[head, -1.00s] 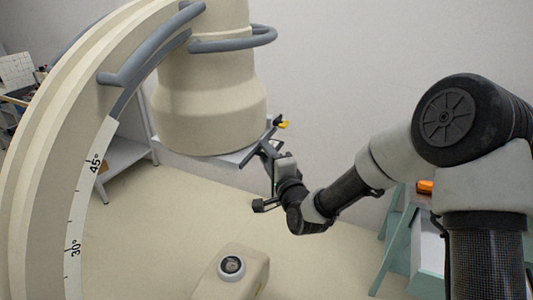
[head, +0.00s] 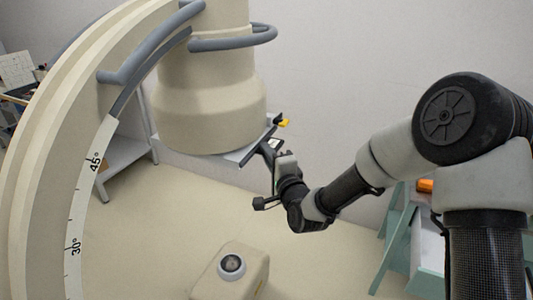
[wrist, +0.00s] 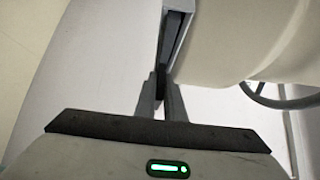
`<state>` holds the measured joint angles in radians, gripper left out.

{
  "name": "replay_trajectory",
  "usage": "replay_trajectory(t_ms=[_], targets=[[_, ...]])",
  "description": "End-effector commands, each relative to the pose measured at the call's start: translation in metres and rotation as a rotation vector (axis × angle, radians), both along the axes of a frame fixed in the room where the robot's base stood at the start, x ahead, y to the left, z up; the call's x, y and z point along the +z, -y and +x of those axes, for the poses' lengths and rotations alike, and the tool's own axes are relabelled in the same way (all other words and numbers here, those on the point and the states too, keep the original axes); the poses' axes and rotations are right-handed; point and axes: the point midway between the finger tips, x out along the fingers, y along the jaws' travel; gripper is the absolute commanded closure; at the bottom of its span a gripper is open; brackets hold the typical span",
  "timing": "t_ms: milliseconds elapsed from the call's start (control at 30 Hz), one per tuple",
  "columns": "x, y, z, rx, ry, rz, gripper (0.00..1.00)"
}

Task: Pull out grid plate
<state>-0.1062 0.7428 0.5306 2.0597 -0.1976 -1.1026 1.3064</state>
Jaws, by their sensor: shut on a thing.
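The grid plate (head: 233,157) is a thin pale plate with a dark edge under the beige cylindrical housing (head: 210,105). Its outer edge sticks out toward my arm, and most of it is hidden beneath the housing. My gripper (head: 267,149) is at this edge and shut on it. In the wrist view, the two fingers (wrist: 162,88) meet around the plate's dark edge, and the plate (wrist: 181,30) runs up and away from them beside the housing (wrist: 240,40).
A yellow tab (head: 284,122) sits at the plate's far corner. A large curved arm with angle marks (head: 85,200) stands at left, and a beige box with a round knob (head: 232,264) is in front. A pale green cart (head: 395,240) is at right. Floor between is clear.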

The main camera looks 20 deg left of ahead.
Motion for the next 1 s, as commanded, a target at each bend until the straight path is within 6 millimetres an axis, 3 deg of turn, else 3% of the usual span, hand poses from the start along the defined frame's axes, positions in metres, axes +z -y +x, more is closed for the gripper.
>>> replay_trajectory(t_ms=[1000], targets=[[0.001,0.031,-0.002,-0.001,0.003,0.0,1.0]])
